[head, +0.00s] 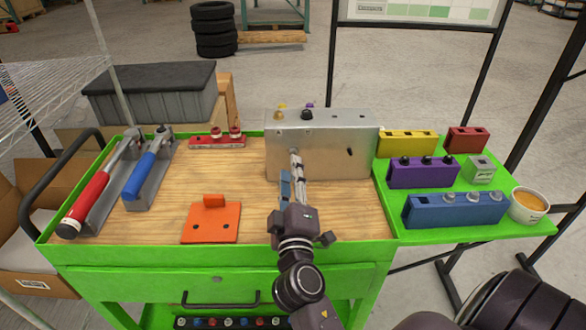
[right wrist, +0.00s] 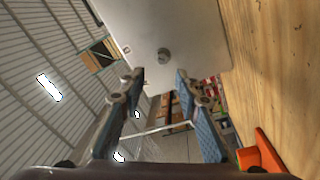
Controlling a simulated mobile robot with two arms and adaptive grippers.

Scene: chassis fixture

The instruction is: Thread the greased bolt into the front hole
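The silver metal chassis (head: 335,160) stands at the back of the wooden work surface. My right gripper (head: 293,168) is in front of the left part of its front face. In the right wrist view the fingers (right wrist: 158,85) are apart with nothing between them. A grey round piece (right wrist: 163,55), like a bolt head or fitting, is on the chassis face ahead of the fingertips; I cannot tell how deep it sits or whether it is greased. A dark spot (head: 349,151) shows further right on the front face. My left gripper is not in view.
A cup of orange-brown paste (head: 529,205) stands at the right shelf's edge, beside blue (head: 455,211), purple (head: 423,173) and yellow (head: 407,142) bolt holders. Bare wood surrounds the bracket.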

